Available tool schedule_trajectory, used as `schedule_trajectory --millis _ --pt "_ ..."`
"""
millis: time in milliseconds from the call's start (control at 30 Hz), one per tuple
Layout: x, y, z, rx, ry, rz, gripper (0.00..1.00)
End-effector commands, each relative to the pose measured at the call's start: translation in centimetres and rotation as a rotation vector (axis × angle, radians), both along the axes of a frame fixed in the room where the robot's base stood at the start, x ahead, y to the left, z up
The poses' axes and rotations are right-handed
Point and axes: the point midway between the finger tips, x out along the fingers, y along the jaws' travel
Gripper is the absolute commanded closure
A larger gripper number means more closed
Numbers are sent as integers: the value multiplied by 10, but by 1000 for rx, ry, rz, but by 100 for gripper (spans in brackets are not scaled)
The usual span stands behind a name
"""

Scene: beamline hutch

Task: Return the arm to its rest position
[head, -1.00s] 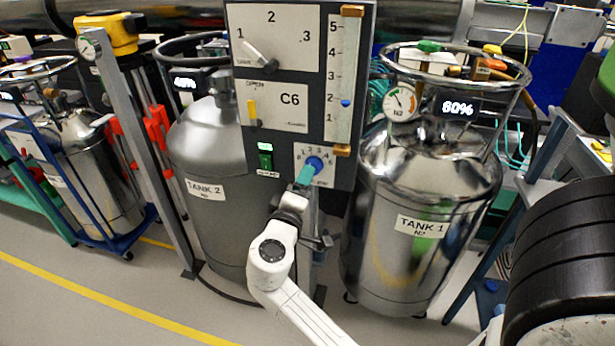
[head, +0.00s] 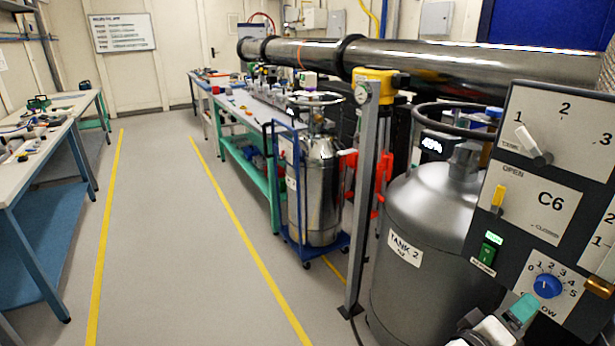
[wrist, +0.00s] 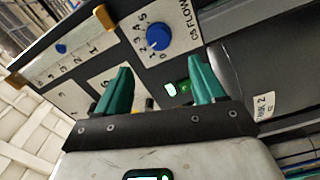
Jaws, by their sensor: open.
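My gripper (wrist: 161,88) shows in the wrist view with its two green fingers apart and nothing between them. In the head view its green tip (head: 522,310) is at the bottom right, in front of the lower part of the C6 panel. The panel's blue flow knob (head: 547,286) is just above the gripper in the head view. The knob also shows in the wrist view (wrist: 159,37), beyond the fingers and apart from them. Most of my arm is outside the head view.
The control panel (head: 520,250) carries a white selector knob (head: 538,155), a yellow lever (head: 497,198) and a lit green switch (head: 487,250). Tank 2 (head: 415,215) stands beside it. A grey post (head: 367,200) and a cart with a tank (head: 315,190) are further left. The floor aisle (head: 160,220) is clear.

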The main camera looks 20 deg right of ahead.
Motion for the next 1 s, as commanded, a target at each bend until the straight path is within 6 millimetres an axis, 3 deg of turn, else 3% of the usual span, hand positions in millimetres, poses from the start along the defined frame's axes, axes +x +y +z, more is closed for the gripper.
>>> schedule_trajectory --millis 167,367,567,700,900,1000 --pt "-8 1 -12 80 -19 3 31" --pt "-34 22 -72 439 -65 23 31" --pt "-60 77 -136 869 -40 65 31" --pt "-80 130 -166 1154 28 106 31" --pt "-104 193 -181 1435 133 163 31" --pt "-111 209 -183 1501 164 179 31"
